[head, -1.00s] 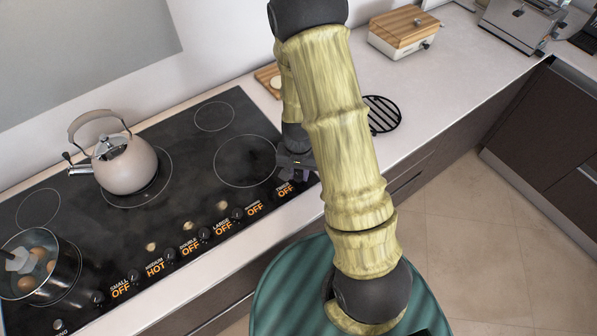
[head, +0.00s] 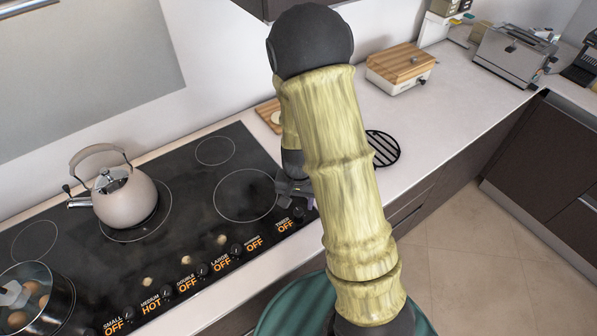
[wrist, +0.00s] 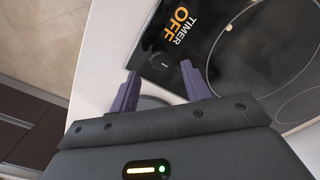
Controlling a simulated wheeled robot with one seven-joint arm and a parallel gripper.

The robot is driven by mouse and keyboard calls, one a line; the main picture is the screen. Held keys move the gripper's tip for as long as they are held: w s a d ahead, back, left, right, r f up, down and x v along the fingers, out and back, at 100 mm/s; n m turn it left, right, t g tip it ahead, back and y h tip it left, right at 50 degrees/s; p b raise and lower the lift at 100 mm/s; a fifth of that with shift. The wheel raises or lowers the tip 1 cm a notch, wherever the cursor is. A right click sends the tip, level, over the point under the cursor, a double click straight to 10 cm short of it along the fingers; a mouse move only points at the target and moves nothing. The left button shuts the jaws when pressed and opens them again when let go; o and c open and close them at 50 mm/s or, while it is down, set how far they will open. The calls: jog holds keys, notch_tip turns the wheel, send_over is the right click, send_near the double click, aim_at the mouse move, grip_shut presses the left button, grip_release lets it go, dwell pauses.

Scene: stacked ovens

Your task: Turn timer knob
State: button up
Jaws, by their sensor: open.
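The timer knob (wrist: 161,61) is a small dark round knob on the black cooktop (head: 190,240), next to an orange "OFF" under the word "TIMER". In the wrist view it lies just beyond my gripper (wrist: 160,71), whose two purple fingers are apart with nothing between them. The knob sits roughly centred between the fingertips, and I cannot tell if they touch it. In the head view my gripper (head: 300,197) is low over the cooktop's right front corner, close to the timer label (head: 286,224), partly hidden by my arm.
A kettle (head: 125,200) stands on a back burner, and a pot (head: 45,305) with eggs is at left. Other knobs line the front edge. A round black trivet (head: 383,149) and a wood-topped box (head: 400,68) are on the counter at right.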

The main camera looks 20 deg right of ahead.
aim_at(299, 211)
notch_tip(299, 211, up, 14)
dwell(0.4)
jog(key=shift+f, duration=0.15)
jog(key=s+r+n+t, duration=0.1)
jog(key=s+n+t, duration=0.1)
jog(key=s+n, duration=0.3)
jog(key=s, duration=0.3)
jog(key=shift+d+r+t, duration=0.15)
jog(key=shift+r+t, duration=0.1)
jog(key=shift+t, duration=0.05)
dwell(1.1)
jog(key=shift+c, duration=1.3)
